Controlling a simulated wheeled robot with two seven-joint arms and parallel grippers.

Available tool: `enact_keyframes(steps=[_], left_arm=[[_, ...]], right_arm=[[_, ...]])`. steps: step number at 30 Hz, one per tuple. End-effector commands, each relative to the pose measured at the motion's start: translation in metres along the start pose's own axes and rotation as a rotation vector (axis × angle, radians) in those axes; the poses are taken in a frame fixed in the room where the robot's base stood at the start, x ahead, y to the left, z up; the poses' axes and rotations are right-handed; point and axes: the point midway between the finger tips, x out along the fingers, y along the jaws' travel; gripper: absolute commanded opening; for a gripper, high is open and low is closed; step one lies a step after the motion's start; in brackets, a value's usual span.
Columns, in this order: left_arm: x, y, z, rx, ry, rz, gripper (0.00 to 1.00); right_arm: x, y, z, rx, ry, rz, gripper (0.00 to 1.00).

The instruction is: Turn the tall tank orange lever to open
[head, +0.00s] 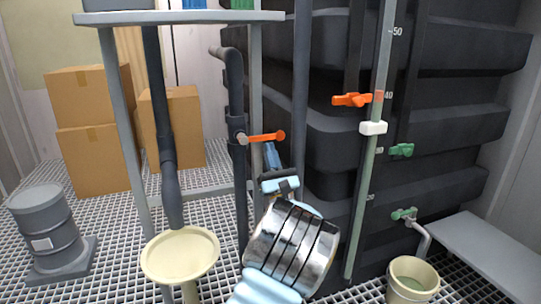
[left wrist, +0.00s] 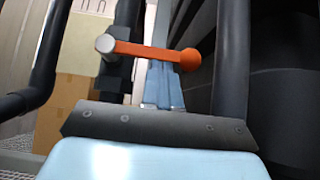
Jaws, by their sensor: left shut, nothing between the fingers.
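An orange lever (head: 265,136) with a round knob at its right end sits on a grey hub on a dark vertical pipe. It lies about level, pointing right. My left gripper (head: 271,153) is shut and empty, with its blue fingertips close to the lever just below its knob end. In the left wrist view the lever (left wrist: 150,50) crosses in front of my shut fingers (left wrist: 163,85); I cannot tell whether they touch. A second orange lever (head: 352,99) is on the dark ribbed tank (head: 440,125) at right. My right gripper is not in view.
A white clamp (head: 373,128) sits on the pale green gauge tube, with green valves (head: 401,150) beside it. A cream round basin (head: 180,255) and a cream bucket (head: 413,279) stand low in front. Cardboard boxes (head: 92,90) and a grey drum (head: 43,220) are at left.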

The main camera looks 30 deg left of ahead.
Motion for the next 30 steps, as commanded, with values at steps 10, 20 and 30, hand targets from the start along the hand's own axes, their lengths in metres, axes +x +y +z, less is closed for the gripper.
enact_keyframes(steps=[10,20,30], left_arm=[[0.003,-0.002,0.003,-0.042,0.0,0.042,0.0],[0.006,-0.004,0.006,-0.08,-0.001,0.08,0.0],[0.014,-0.008,0.014,-0.176,-0.001,0.174,0.0]], right_arm=[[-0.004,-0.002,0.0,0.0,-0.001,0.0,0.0],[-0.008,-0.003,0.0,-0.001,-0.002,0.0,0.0],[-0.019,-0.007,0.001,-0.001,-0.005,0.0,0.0]])
